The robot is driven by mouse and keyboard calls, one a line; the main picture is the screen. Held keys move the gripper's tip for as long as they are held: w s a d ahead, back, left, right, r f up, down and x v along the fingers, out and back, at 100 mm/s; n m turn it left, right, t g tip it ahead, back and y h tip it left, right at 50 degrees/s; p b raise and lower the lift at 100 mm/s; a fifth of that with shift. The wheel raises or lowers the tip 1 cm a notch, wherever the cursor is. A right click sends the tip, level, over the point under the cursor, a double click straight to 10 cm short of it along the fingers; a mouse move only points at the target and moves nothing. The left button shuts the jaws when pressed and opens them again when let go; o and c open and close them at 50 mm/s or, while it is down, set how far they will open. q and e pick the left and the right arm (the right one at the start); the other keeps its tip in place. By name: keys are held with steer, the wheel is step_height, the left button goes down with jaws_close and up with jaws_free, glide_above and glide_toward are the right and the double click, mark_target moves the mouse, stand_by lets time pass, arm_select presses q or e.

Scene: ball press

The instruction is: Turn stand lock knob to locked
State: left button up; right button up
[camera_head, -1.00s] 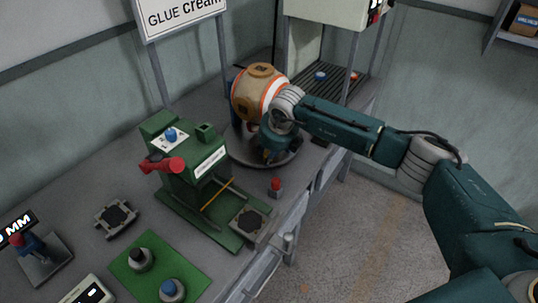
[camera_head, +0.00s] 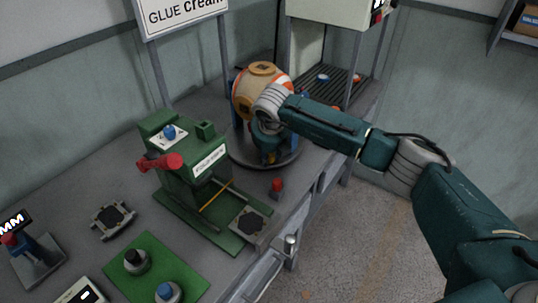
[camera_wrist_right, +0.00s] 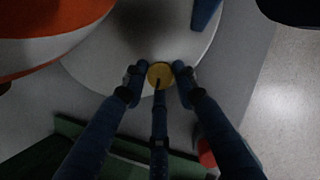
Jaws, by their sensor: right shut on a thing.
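The stand lock knob is a small yellow disc (camera_wrist_right: 157,73) with a dark mark, on the round grey base of the ball stand (camera_wrist_right: 100,72). In the right wrist view my right gripper (camera_wrist_right: 158,84) has its blue fingers closed around the knob. In the head view my right gripper (camera_head: 267,156) reaches down in front of the stand's base (camera_head: 240,155), and the knob is hidden there. The tan, white and orange ball (camera_head: 250,85) sits in the stand above, partly covered by my wrist. My left gripper is not in view.
The green press (camera_head: 180,165) with a red handle stands left of the stand. A red button (camera_head: 277,185) is close in front of the base. A green mat (camera_head: 155,268) with two knobbed parts lies nearer. A shelf with dark rollers (camera_head: 335,85) is behind right.

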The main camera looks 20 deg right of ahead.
steer(key=shift+d, duration=0.2)
steer(key=o, duration=1.1)
steer(key=v, duration=1.2)
steer(key=shift+s, duration=0.15)
